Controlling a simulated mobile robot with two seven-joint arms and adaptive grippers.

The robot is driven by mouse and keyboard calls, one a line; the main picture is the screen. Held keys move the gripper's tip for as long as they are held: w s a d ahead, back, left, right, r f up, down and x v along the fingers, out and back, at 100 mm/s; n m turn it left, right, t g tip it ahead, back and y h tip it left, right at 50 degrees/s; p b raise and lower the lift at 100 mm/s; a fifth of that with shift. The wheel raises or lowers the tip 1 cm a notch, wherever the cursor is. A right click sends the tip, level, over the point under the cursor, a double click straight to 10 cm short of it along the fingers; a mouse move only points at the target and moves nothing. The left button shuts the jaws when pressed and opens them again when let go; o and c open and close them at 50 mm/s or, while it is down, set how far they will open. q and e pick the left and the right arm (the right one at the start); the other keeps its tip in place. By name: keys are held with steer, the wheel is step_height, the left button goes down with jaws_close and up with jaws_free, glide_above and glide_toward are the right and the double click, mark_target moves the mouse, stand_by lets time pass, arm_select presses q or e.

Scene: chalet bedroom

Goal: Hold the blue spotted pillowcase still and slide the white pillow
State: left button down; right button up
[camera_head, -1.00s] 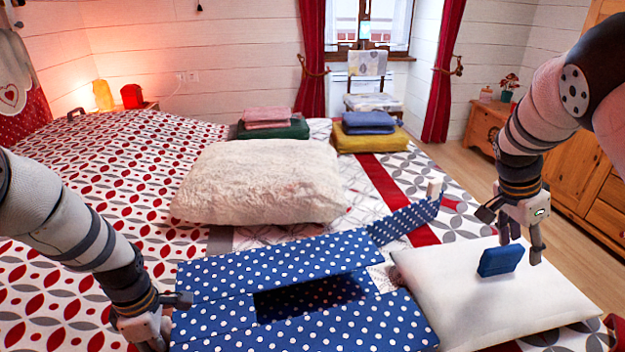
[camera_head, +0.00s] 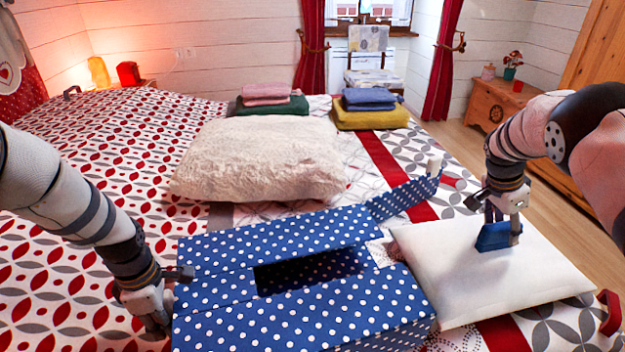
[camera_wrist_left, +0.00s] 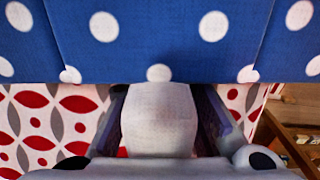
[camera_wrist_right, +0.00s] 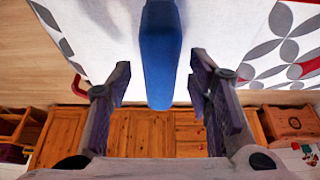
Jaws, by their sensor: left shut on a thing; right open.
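The blue spotted pillowcase (camera_head: 215,315) is box-like and lies at the bed's front, with a dark opening in its top. My left gripper (camera_head: 168,300) is at its left side. In the left wrist view its fingers are shut on a pale tab (camera_wrist_left: 158,115) at the edge of the pillowcase (camera_wrist_left: 160,40). The white pillow (camera_head: 460,285) lies flat to the right, close to the pillowcase. A blue block (camera_head: 492,238) stands up from it like a handle. My right gripper (camera_head: 503,232) is open, with a finger on each side of the block (camera_wrist_right: 160,60), apart from it.
A fluffy cream pillow (camera_head: 260,160) lies behind the pillowcase. A spotted flap (camera_head: 408,197) with a pale peg (camera_head: 434,165) sticks out at its far right corner. A red handle (camera_head: 609,312) is at the right bed edge. Folded cloths (camera_head: 370,112) lie farther back.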

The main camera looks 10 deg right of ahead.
mark_target(466, 236)
jaws_close()
steer(key=shift+n, duration=0.7)
steer(key=shift+w+a, duration=0.2)
steer(key=shift+w, duration=0.95)
steer(key=shift+w+a, duration=0.2)
steer(key=shift+w, duration=0.95)
steer(key=shift+a, duration=0.1)
steer(key=shift+s+a+t, duration=0.15)
steer(key=shift+a, duration=0.8)
steer(key=shift+s+a+t, duration=0.15)
steer(key=shift+a, duration=0.8)
